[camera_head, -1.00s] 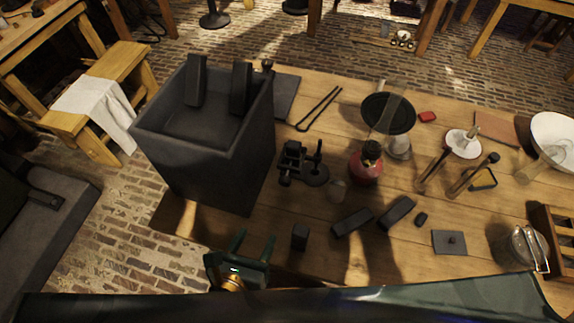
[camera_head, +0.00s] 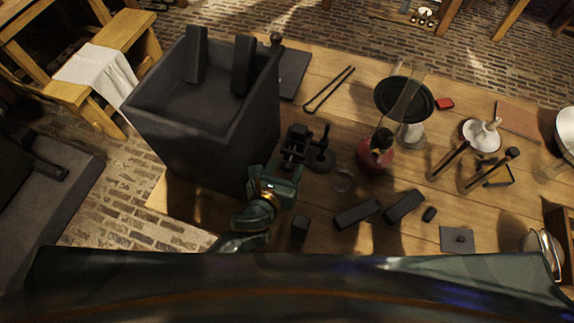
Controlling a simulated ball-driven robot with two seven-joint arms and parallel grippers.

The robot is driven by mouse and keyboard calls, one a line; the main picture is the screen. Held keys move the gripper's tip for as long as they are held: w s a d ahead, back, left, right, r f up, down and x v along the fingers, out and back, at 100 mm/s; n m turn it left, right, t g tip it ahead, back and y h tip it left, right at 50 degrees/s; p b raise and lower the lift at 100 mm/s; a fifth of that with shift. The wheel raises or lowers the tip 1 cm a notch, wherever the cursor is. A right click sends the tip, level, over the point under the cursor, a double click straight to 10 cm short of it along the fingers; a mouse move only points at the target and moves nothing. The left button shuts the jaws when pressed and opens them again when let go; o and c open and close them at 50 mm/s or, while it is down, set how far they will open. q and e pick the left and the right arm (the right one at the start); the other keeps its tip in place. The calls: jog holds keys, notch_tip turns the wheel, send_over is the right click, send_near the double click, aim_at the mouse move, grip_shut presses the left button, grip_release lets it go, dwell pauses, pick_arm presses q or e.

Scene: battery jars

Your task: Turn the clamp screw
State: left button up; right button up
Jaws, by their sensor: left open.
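The small black clamp (camera_head: 296,142) stands on the wooden table beside the big dark box. A dark upright post on a round base (camera_head: 321,158) is just right of it; I cannot tell whether the two are joined. The clamp screw is too small and dark to make out for sure. My left gripper (camera_head: 282,168) is open, just below the clamp in the picture, its fingers pointing toward it. I cannot tell whether they touch the clamp. My right gripper is out of view.
The tall dark box (camera_head: 190,140) rises close left of my gripper. A red bottle (camera_head: 376,152), a glass jar (camera_head: 344,180) and dark blocks (camera_head: 357,215) stand to the right. A small black block (camera_head: 300,228) sits below. The table's front right is partly bare.

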pick_arm(q)
jog(key=shift+x, duration=0.8)
jog(key=c, duration=1)
jog(key=shift+n+h, duration=0.4)
jog(key=shift+n, duration=0.1)
jog(key=o, duration=1)
jog(key=p+v, duration=0.2)
jog(key=v, duration=1.4)
jog(key=shift+r, duration=0.2)
